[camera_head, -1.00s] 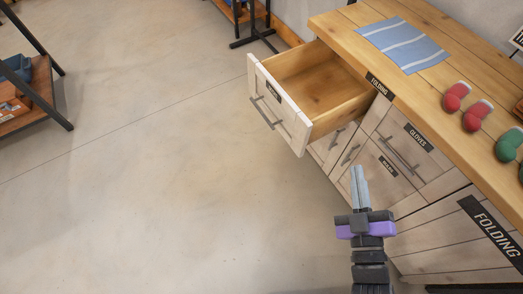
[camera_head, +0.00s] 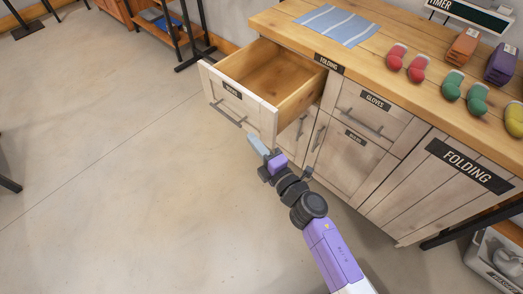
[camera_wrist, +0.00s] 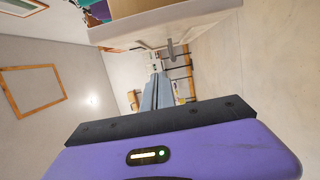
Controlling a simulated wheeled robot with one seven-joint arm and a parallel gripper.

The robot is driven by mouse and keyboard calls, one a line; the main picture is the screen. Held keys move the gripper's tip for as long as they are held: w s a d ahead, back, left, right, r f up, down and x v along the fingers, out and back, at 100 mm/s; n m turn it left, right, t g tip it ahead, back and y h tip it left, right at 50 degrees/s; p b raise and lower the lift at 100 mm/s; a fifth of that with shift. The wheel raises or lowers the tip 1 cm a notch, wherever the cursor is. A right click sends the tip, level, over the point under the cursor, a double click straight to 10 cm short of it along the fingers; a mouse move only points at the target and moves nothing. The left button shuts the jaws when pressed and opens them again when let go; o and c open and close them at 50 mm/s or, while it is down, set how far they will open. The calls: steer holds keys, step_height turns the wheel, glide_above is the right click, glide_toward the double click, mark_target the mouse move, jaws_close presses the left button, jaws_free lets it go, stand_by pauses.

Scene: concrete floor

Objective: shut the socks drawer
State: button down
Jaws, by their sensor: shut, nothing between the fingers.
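The open drawer (camera_head: 239,104) sticks far out of the left end of the wooden cabinet in the head view. It is pale wood with a bar handle and a small dark label, too small to read surely. Its inside looks empty. In the wrist view its pale front (camera_wrist: 195,30) and handle show at the top. My gripper (camera_head: 256,143) is shut and empty, just below and in front of the drawer front's lower right part. I cannot tell whether it touches. The shut fingers also show in the wrist view (camera_wrist: 157,92).
A shut gloves drawer (camera_head: 370,109) sits right of the open one. The wooden counter (camera_head: 385,38) holds a striped blue cloth (camera_head: 338,25) and several rolled coloured pairs. Dark-framed shelving (camera_head: 172,25) stands behind at left. The concrete floor in front is clear.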

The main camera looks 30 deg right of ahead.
mark_target(300, 99)
steer(key=shift+w+d, duration=0.95)
steer(key=shift+w, duration=0.3)
steer(key=shift+w+d, duration=0.9)
steer(key=shift+w, duration=0.3)
steer(key=w+d, duration=0.2)
steer(key=d, duration=0.4)
steer(key=w+d, duration=0.1)
steer(key=d, duration=0.4)
steer(key=w+d+p, duration=0.1)
steer(key=w+d, duration=0.1)
steer(key=d, duration=0.4)
steer(key=shift+w+d, duration=0.3)
steer(key=shift+d, duration=0.05)
steer(key=shift+a, duration=0.1)
